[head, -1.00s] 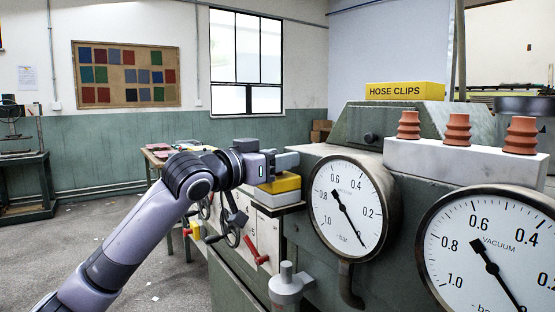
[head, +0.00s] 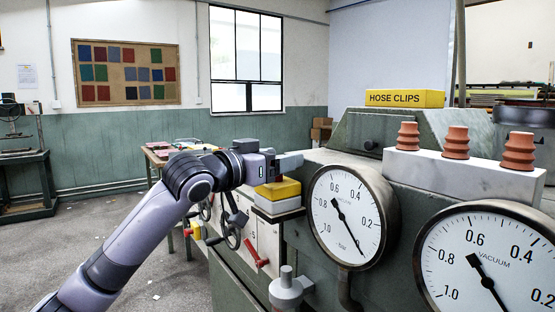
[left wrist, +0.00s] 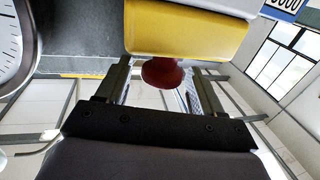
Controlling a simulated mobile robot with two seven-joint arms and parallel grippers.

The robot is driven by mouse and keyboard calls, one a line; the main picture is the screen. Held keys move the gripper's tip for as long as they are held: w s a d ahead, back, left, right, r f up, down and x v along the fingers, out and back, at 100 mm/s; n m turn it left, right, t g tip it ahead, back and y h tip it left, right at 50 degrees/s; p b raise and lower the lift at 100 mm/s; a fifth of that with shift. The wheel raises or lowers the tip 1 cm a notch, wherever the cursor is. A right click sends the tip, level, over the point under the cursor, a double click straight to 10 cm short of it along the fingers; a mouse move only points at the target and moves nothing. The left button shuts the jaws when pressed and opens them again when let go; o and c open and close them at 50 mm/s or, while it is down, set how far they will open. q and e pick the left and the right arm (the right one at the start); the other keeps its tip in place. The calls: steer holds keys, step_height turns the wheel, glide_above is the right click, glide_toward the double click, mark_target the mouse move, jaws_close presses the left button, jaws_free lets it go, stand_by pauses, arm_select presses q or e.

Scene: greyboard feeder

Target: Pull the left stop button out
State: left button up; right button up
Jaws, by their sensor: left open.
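The stop button is a red mushroom head (left wrist: 162,73) on a yellow box (left wrist: 185,32) in the left wrist view. My left gripper (head: 290,161) is above and behind the box in the head view. In the left wrist view my left gripper (left wrist: 163,80) is open, with one finger on each side of the red head. I cannot tell whether the fingers touch it. My right gripper is out of view.
A vacuum gauge (head: 345,215) stands just right of the box, and a larger gauge (head: 485,262) is nearer. A handwheel (head: 232,225) and a red lever (head: 257,255) are below my left arm. A yellow hose clips box (head: 404,98) lies on top of the machine.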

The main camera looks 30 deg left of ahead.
arm_select(q)
steer(key=s+a+b, duration=0.1)
steer(key=s, duration=0.6)
steer(key=shift+b, duration=0.35)
steer(key=shift+a, duration=0.1)
